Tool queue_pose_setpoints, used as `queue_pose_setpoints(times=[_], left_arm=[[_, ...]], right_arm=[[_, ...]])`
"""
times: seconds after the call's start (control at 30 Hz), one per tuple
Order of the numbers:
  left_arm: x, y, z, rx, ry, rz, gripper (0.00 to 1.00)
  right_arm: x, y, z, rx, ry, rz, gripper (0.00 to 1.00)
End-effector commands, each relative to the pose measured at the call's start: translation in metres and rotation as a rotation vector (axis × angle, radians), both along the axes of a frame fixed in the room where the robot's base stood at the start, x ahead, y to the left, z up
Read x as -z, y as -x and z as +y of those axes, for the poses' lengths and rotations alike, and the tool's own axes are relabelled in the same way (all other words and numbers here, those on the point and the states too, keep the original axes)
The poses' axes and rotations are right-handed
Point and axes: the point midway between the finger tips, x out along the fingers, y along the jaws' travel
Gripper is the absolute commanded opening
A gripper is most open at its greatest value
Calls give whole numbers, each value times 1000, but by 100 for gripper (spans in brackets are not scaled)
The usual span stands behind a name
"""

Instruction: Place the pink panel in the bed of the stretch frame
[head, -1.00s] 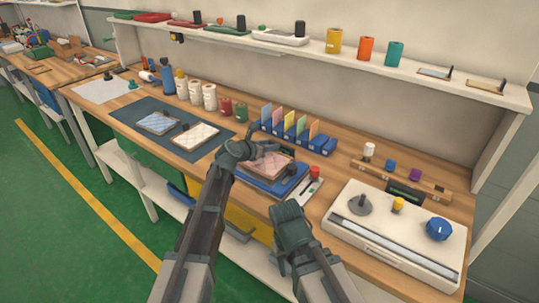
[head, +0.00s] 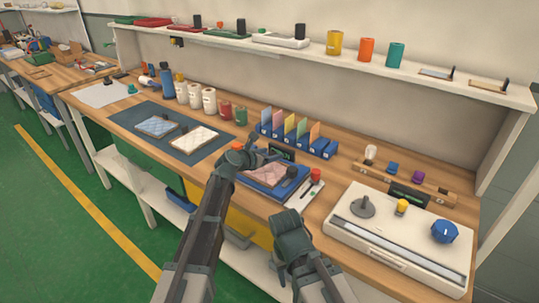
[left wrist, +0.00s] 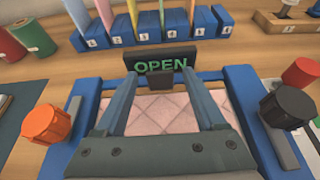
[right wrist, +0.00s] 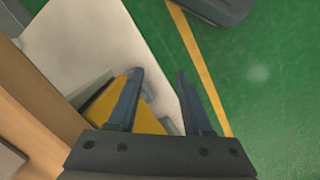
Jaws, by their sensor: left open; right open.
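The pink panel (head: 262,173) has a quilted surface and lies within the blue stretch frame (head: 277,193). In the left wrist view the panel (left wrist: 160,115) shows between the frame's two blue side rails (left wrist: 247,95); its near part is hidden behind my gripper. A sign at the frame's back reads OPEN (left wrist: 160,65). My left gripper (left wrist: 159,78) is open over the panel, its fingers apart and nothing between them. My right gripper (right wrist: 159,73) is open and empty, past the bench's front edge, above the lower shelf and floor.
An orange knob (left wrist: 47,122) and a black knob (left wrist: 288,106) flank the frame. Blue holders with coloured cards (head: 290,135) stand behind it. A white machine (head: 395,235) is to the right. Blue and cream panels (head: 194,138) lie on a dark mat to the left.

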Motion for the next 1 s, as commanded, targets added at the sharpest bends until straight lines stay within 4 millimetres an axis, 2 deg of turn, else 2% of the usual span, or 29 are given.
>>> queue_pose_setpoints(times=[0.17,0.63,0.8,1.0], left_arm=[[-6,0,0,0,0,0,72],[-40,70,49,-1,0,0,72],[-47,84,60,-1,0,0,72],[-49,90,65,0,0,0,72]], right_arm=[[-6,0,0,0,0,0,50],[-40,0,0,1,0,0,50],[-47,0,0,1,0,0,50],[-49,0,0,1,0,0,50]])
